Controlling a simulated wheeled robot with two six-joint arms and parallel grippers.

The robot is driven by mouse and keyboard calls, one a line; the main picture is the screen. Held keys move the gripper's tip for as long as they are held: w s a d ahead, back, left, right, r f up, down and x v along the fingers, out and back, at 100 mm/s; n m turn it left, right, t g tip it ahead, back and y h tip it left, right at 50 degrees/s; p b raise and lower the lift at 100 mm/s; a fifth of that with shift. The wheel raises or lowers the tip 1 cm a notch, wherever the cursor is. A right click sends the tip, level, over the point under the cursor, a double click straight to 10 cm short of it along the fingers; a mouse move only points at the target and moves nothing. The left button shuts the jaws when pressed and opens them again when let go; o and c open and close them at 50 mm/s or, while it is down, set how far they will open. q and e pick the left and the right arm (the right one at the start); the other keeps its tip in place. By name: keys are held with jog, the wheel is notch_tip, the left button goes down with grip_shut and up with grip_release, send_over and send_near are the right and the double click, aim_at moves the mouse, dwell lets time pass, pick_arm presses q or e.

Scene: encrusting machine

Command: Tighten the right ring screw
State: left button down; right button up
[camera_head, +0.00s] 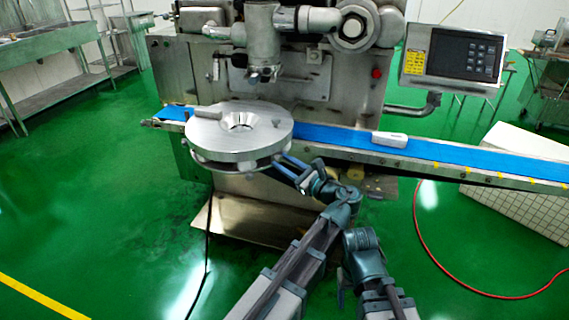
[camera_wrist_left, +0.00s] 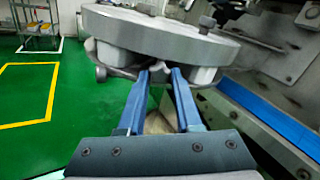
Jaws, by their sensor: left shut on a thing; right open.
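A round grey metal disc unit (camera_head: 240,130) with a funnel-like hollow in its top is in front of the machine, overlapping the blue belt in the head view. It fills the top of the left wrist view (camera_wrist_left: 160,32). My left gripper (camera_head: 281,161) is shut on a part at the unit's underside, on its near right side; its blue fingers (camera_wrist_left: 162,72) reach below the disc. A small knob-like screw (camera_wrist_left: 207,23) stands on the disc's top. I cannot tell which piece is the right ring screw. My right arm shows at bottom centre; its gripper is not clearly visible.
The machine's nozzle (camera_head: 262,74) hangs above and behind the disc. A blue conveyor belt (camera_head: 450,152) runs to the right with a white block (camera_head: 390,138) on it. A control panel (camera_head: 460,55) is at upper right. A red hose (camera_head: 425,240) lies on the green floor.

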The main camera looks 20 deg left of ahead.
dwell(0.5)
pick_arm(q)
jog(key=c, duration=0.6)
grip_release()
